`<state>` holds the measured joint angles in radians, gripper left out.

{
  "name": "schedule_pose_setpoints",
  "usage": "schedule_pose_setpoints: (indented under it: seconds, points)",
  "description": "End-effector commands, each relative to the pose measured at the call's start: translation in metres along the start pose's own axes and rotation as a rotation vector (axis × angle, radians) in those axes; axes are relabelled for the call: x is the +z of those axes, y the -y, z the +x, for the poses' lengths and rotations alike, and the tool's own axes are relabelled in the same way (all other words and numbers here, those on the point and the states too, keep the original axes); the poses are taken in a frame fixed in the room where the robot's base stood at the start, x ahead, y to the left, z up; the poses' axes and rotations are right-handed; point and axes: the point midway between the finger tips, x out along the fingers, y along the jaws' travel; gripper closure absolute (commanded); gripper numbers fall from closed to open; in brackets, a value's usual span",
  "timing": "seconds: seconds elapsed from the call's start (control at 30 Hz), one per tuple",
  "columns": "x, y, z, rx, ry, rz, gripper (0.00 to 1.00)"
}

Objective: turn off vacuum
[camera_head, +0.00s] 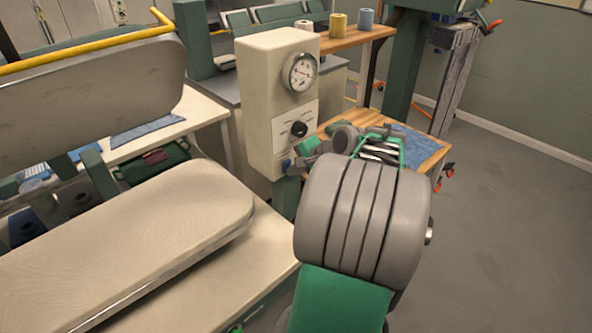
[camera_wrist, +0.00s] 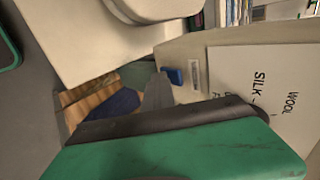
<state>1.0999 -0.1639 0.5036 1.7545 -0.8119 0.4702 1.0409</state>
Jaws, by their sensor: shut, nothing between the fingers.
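A cream control box (camera_head: 270,105) stands on a green post beside the pressing table. It has a round dial gauge (camera_head: 300,72) and a black knob (camera_head: 299,129) on a white panel. A small blue switch (camera_head: 287,165) sits low on the box; the wrist view shows it as a blue block (camera_wrist: 176,77) next to a small label. I cannot read its position. My gripper (camera_head: 300,158) is shut and empty, close to the lower front of the box. In the wrist view its grey fingertips (camera_wrist: 156,88) are near the blue switch; contact cannot be told.
The padded pressing table (camera_head: 150,225) lies to the left, with the raised press head (camera_head: 90,90) and yellow bar above it. A wooden table (camera_head: 425,147) with blue cloth stands behind my arm. Open grey floor (camera_head: 500,240) is at right.

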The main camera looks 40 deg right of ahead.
Motion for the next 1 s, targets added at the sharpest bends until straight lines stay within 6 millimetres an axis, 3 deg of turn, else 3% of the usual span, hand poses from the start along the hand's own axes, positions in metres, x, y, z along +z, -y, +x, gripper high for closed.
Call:
schedule_pose_setpoints:
  seconds: [0.5, 0.87, 1.0]
  points:
    - [0.000, 0.015, -0.013, -0.004, -0.002, -0.005, 1.00]
    - [0.000, 0.014, -0.013, -0.003, -0.002, -0.004, 1.00]
    - [0.001, 0.011, -0.022, -0.002, 0.000, -0.006, 1.00]
